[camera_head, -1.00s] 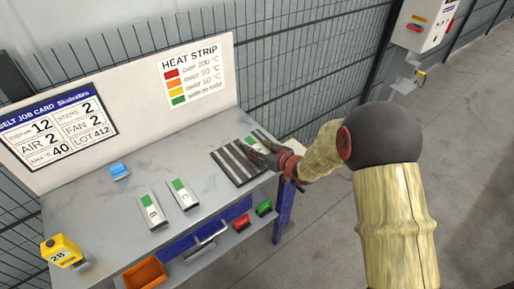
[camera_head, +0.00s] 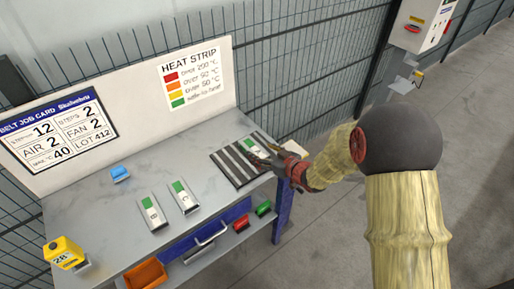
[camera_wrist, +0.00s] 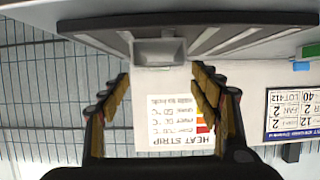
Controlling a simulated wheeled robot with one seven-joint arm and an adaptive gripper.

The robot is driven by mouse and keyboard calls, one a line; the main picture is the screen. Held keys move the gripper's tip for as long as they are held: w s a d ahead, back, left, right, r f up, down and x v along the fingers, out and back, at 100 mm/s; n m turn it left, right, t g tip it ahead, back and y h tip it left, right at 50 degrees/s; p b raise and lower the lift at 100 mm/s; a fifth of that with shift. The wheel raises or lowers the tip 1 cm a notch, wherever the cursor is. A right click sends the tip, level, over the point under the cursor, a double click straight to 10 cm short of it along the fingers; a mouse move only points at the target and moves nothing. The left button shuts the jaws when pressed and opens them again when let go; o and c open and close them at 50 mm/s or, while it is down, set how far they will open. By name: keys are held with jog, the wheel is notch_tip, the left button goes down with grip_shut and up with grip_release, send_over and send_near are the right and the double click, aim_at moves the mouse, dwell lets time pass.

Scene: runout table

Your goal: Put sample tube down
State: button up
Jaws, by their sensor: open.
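A sample tube (camera_head: 249,144), pale with a green patch, lies on the dark-and-light striped rack (camera_head: 232,168) at the table's right end. My gripper (camera_head: 263,158) is at the rack's right edge, open, and hides part of the tube. In the wrist view, which is upside down, a grey block-like end (camera_wrist: 160,51), seemingly the tube's, shows at the rack's edge (camera_wrist: 92,25). It sits ahead of my gripper's spread fingers (camera_wrist: 160,85), with clear space between them.
A backboard (camera_head: 140,98) stands behind.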

jog(key=p+v, duration=0.2)
jog(key=v, duration=0.5)
jog(key=shift+s+d+r, duration=0.1)
jog(key=shift+s+d, duration=0.1)
jog(key=shift+s, duration=0.05)
jog(key=s+d+r+m+h, duration=0.45)
jog(key=d+r+h, duration=0.35)
jog(key=d+r, duration=0.55)
jog(key=s+a+r+m+g, duration=0.1)
jog(key=s+a+r+g, duration=0.1)
jog(key=s, duration=1.1)
jog(key=s+a+r+m+g, duration=0.1)
jog(key=s+r, duration=0.4)
jog(key=s, duration=0.8)
jog(key=a+g, duration=0.1)
jog(key=g, duration=0.1)
jog(key=shift+a+g+y, duration=0.25)
jog(key=shift+g+y, duration=0.05)
